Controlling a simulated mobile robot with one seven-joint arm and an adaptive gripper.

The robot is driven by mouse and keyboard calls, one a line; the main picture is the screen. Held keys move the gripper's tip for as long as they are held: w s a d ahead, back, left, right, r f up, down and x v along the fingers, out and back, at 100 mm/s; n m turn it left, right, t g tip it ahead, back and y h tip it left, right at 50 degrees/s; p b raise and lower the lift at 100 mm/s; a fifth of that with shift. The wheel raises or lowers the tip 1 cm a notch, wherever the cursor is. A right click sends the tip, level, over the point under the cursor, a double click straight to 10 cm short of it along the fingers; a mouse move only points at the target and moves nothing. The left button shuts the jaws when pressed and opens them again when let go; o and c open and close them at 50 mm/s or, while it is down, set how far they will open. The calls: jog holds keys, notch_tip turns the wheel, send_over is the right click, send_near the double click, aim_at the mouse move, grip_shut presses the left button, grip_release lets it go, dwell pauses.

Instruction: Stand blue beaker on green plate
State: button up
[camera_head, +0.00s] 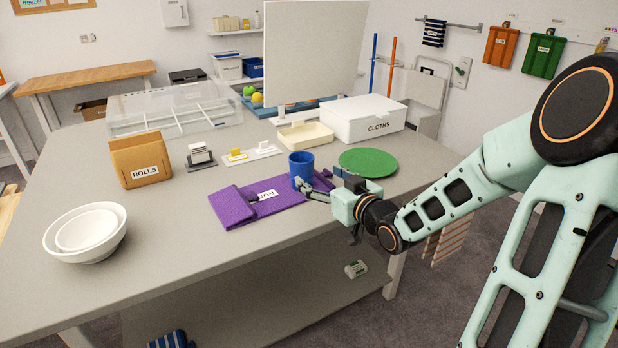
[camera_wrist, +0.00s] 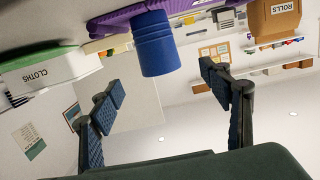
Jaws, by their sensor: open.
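The blue beaker (camera_head: 301,164) stands upright at the purple folded item (camera_head: 245,207); I cannot tell whether its base rests on it. The green plate (camera_head: 368,162) lies flat on the table to the right of the beaker, empty. My gripper (camera_head: 322,181) is open and low over the table's front edge, close to the beaker on its right and near side. In the wrist view, which is upside down, the beaker (camera_wrist: 157,45) shows between and beyond the two spread fingers (camera_wrist: 162,90), with nothing held. A green edge of the plate (camera_wrist: 38,57) shows there at the left.
A white CLOTHS box (camera_head: 363,119) and a cream tray (camera_head: 305,137) stand behind the plate and beaker. A white upright panel (camera_head: 314,50) rises behind. A ROLLS box (camera_head: 141,160) and white bowls (camera_head: 87,232) stand left.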

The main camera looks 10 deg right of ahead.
aim_at(296, 160)
jog(key=b+x, duration=0.1)
jog(key=x, duration=0.9)
jog(key=shift+w+b, duration=0.3)
jog(key=shift+w, duration=0.1)
jog(key=c, duration=1.4)
